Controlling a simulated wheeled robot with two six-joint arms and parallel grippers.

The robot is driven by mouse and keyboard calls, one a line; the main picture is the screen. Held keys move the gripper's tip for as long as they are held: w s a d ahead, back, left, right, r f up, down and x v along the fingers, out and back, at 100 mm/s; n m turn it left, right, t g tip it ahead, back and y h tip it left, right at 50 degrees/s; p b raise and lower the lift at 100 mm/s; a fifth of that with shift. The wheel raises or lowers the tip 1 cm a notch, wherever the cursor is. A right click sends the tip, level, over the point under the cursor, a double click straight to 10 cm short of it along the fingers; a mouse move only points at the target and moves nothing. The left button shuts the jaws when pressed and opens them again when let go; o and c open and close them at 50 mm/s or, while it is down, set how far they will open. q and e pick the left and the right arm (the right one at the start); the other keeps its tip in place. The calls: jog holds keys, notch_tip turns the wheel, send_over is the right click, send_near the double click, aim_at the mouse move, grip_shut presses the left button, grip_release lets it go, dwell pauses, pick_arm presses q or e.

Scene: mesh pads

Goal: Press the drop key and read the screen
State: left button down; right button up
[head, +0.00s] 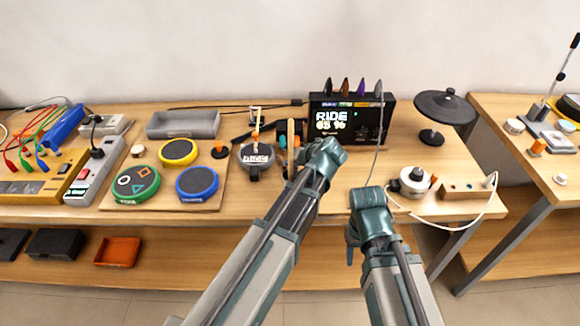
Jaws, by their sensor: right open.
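The screen (343,120) is on a black module at the back of the table. It reads "RIDE" and what looks like "65 %", with coloured labels along its top. I cannot tell which control is the drop key. A yellow round pad (178,151), a green pad with shapes (136,184) and a blue pad (197,183) sit on a wooden board. My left gripper (325,156) is over the table in front of the module; its fingers are hidden. My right gripper (368,198) is open at the table's front edge, apart from the screen.
A dark grey cymbal pad (444,107) stands right of the module. A round white-and-black device (412,181) with a cable and a wooden block (465,191) lie at front right. A grey tray (183,124) and a power strip (95,172) are at left. An orange tray (118,251) is on the lower shelf.

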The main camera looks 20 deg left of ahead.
pick_arm(q)
jog(key=shift+r, duration=0.5)
jog(key=shift+p, duration=0.3)
notch_tip(320, 180, up, 6)
jog(key=p, duration=0.6)
dwell(0.8)
